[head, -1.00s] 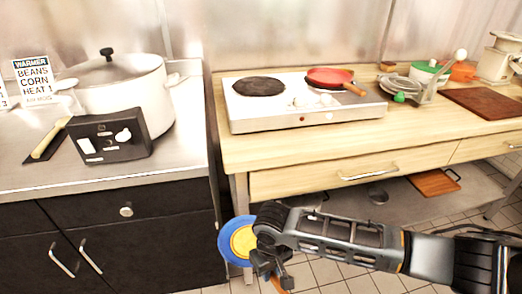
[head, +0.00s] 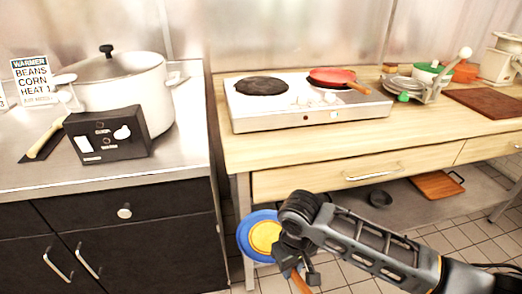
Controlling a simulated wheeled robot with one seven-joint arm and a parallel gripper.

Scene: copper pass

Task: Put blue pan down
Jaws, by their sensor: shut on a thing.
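The blue pan (head: 247,247) shows at the lower middle of the head view, below the table's front edge and close to its left leg. Its inside is yellow (head: 264,236), and it is partly hidden by my arm. My gripper (head: 294,268) is shut on the pan's brown handle (head: 300,283), which sticks out below the jaws. The pan is held in the air in front of the wooden table (head: 300,157).
A two-plate hob (head: 285,122) stands on the table, with a bare left plate (head: 262,86) and a red pan (head: 333,77) on the right one. The tabletop's front strip is clear. Dishes (head: 400,83) and a brown board (head: 488,101) lie right. A steel counter with a white pot (head: 130,90) stands left.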

